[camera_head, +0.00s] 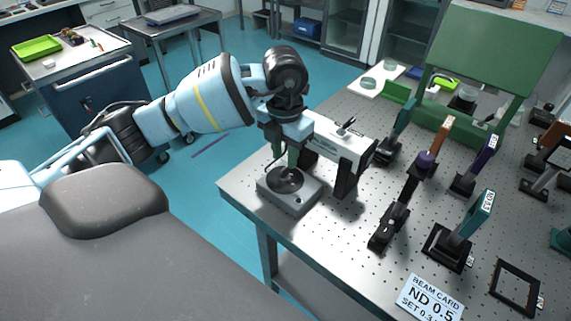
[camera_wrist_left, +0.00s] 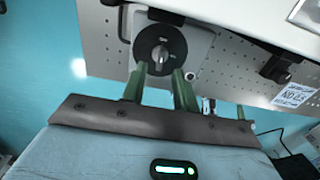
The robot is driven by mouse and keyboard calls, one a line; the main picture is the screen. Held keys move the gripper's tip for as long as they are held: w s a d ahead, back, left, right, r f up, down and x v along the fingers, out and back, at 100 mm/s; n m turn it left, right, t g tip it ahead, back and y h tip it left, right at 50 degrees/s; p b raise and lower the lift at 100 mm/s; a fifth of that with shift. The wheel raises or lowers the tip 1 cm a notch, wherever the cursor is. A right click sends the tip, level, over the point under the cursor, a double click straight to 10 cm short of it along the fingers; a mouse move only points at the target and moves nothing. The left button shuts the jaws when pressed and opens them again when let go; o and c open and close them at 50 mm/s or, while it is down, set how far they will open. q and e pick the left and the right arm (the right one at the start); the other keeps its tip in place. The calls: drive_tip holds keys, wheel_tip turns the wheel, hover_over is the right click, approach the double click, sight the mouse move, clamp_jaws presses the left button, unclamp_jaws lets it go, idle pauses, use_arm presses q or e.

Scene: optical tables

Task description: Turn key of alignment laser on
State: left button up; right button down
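A small grey box (camera_head: 303,197) with a black round key switch (camera_head: 284,180) on top sits at the near left corner of the optical table. In the left wrist view the switch (camera_wrist_left: 172,41) shows pale lettering and a small light key (camera_wrist_left: 159,54) at its middle. My left gripper (camera_head: 285,163) points down over the switch. In the left wrist view its green fingers (camera_wrist_left: 160,71) are apart, with tips near the switch's lower rim and the key between their lines. Contact with the key cannot be told. The white laser housing (camera_head: 343,146) stands just behind. My right gripper is not in view.
The perforated optical table (camera_head: 340,245) holds several upright optics on mounts to the right, a beam card (camera_head: 431,298) at the front and an empty black frame (camera_head: 515,287). A green panel (camera_head: 497,52) stands at the back. Floor lies open left of the table.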

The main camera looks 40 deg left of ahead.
sight(285, 168)
use_arm(q)
drive_tip(key=shift+f, duration=1.95)
drive_tip(key=shift+c, duration=0.2)
clamp_jaws()
